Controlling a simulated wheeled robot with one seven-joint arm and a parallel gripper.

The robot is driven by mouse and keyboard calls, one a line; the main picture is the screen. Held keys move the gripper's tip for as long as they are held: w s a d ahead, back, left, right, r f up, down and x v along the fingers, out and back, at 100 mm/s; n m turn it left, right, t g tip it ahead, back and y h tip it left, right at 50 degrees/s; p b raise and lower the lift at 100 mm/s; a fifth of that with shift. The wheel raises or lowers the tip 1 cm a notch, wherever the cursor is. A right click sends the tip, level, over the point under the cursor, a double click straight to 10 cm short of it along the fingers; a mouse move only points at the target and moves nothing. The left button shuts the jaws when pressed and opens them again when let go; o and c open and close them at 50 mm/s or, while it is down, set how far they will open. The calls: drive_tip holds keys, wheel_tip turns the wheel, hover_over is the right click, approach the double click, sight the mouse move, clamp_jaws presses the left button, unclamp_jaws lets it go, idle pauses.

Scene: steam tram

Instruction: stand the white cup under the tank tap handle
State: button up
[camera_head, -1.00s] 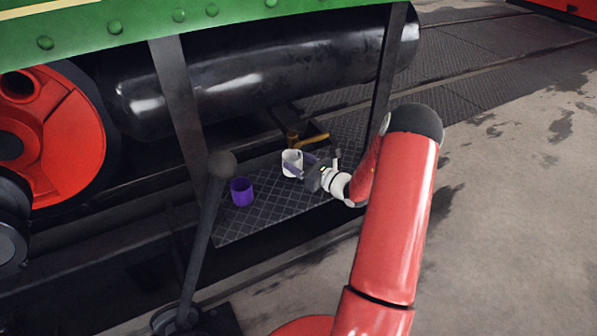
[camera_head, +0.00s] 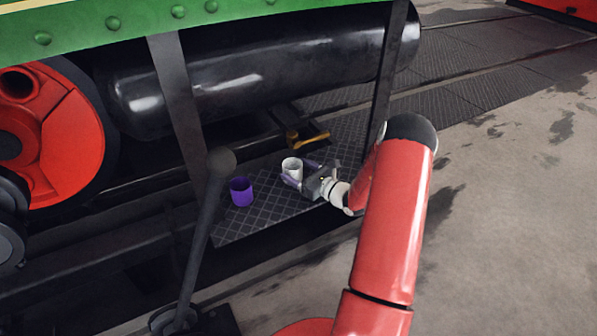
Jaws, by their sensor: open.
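The white cup (camera_head: 291,169) stands upright on the dark chequered step plate, just in front of the brass tank tap handle (camera_head: 310,138), slightly to its left in the picture. My gripper (camera_head: 299,172) is open, reaching in from the right, with its purple fingers on either side of the cup's right part. I cannot tell whether a finger touches the cup. The gripper body hides a little of the plate behind it.
A purple cup (camera_head: 241,192) stands on the step plate (camera_head: 262,217) left of the white cup. A black lever (camera_head: 205,235) rises in front. Dark upright straps (camera_head: 180,110) flank the plate, and the black tank (camera_head: 260,70) hangs above. Open floor lies right.

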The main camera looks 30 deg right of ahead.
drive_tip(key=shift+r, duration=0.2)
drive_tip(key=shift+s+d, duration=0.15)
drive_tip(key=shift+s, duration=0.1)
drive_tip(key=p+v, duration=0.1)
drive_tip(key=v, duration=1)
drive_tip(key=s+a+r+n+g+y, duration=0.2)
drive_tip(key=s+a+r+n+g, duration=0.2)
drive_tip(key=a+r+n+g, duration=0.45)
drive_tip(key=s+a+r+n+g+y, duration=0.1)
drive_tip(key=s+a+r+n+g, duration=0.4)
drive_tip(key=a+n, duration=0.6)
drive_tip(key=s+a+r+n+t+h, duration=0.2)
drive_tip(key=s+a+r+n+h, duration=0.1)
drive_tip(key=s+r+n+h, duration=0.7)
drive_tip(key=shift+s+a+r+n+t, duration=0.35)
drive_tip(key=shift+s+r+n, duration=0.45)
drive_tip(key=shift+s, duration=1.55)
